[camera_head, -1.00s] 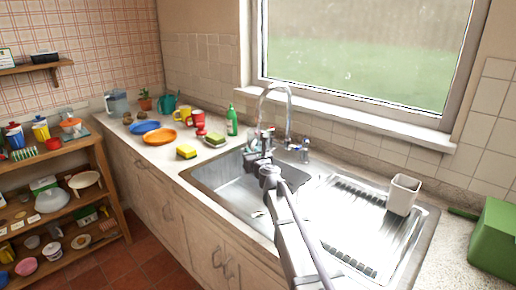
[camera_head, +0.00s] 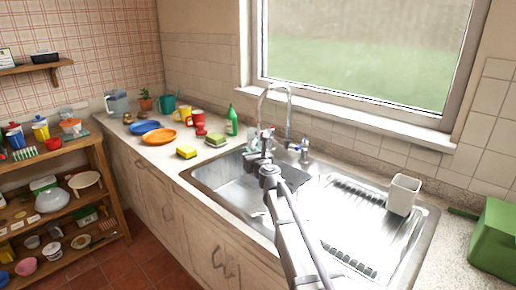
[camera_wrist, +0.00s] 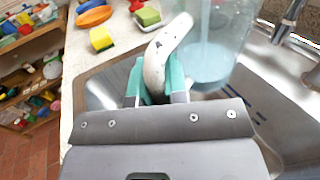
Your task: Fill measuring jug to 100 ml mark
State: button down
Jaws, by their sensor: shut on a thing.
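My gripper (camera_wrist: 158,84) has teal fingers shut on the pale handle (camera_wrist: 165,50) of the measuring jug. The jug's clear body (camera_wrist: 228,35) stands beyond the handle in the wrist view. Pale blue water (camera_wrist: 206,68) shows in its lower part, and a light vertical streak like a water stream (camera_wrist: 204,22) runs down to it. I cannot read any marks on the jug. In the head view my gripper (camera_head: 258,158) is over the sink basin (camera_head: 225,180) below the curved tap (camera_head: 288,110), and the jug is mostly hidden. The tap's blue-marked lever (camera_head: 303,148) is right of the spout.
A yellow sponge (camera_head: 187,152), a green sponge (camera_head: 216,140), a green bottle (camera_head: 231,121) and an orange plate (camera_head: 160,137) stand left of the sink. A white holder (camera_head: 403,195) stands on the drainboard (camera_head: 345,215). A green box (camera_head: 495,240) is at the far right.

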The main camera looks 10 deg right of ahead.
jog(key=s+d, duration=0.2)
jog(key=s, duration=0.6)
jog(key=shift+s, duration=0.15)
jog(key=shift+r, duration=0.1)
dwell(0.4)
